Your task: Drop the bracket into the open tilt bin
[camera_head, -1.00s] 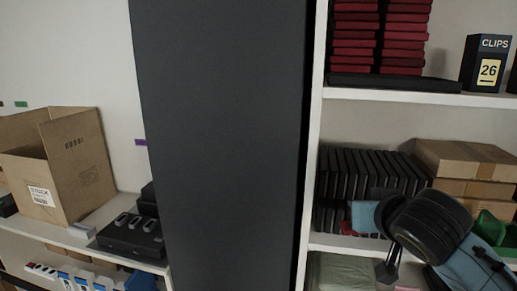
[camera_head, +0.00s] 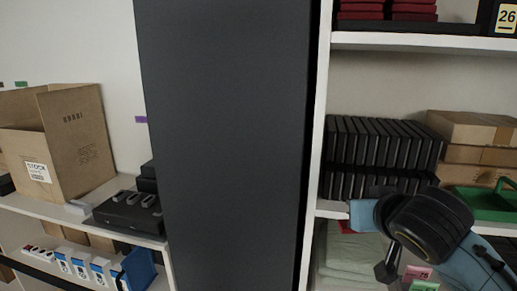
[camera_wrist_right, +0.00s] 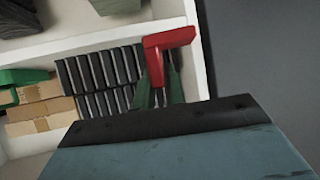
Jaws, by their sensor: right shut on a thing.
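A red L-shaped bracket (camera_wrist_right: 168,45) is held at the tips of my right gripper (camera_wrist_right: 160,85) in the right wrist view. The green fingers are shut on its lower leg. In the head view my right forearm and wrist are at the lower right; the fingers are hidden there. A small red patch (camera_head: 347,227) beside my wrist may be the bracket. A row of small white and blue bins (camera_head: 80,264) is at the lower left, with a blue tilted panel or bin (camera_head: 138,269) at its right end; I cannot tell for certain whether this is the open tilt bin.
A tall dark panel (camera_head: 225,140) stands between the two shelf units. The left shelf holds an open carton (camera_head: 75,150) and a black device (camera_head: 128,213). The right shelf holds black cases (camera_head: 375,143), flat cartons (camera_head: 470,130) and a green tray (camera_head: 480,204).

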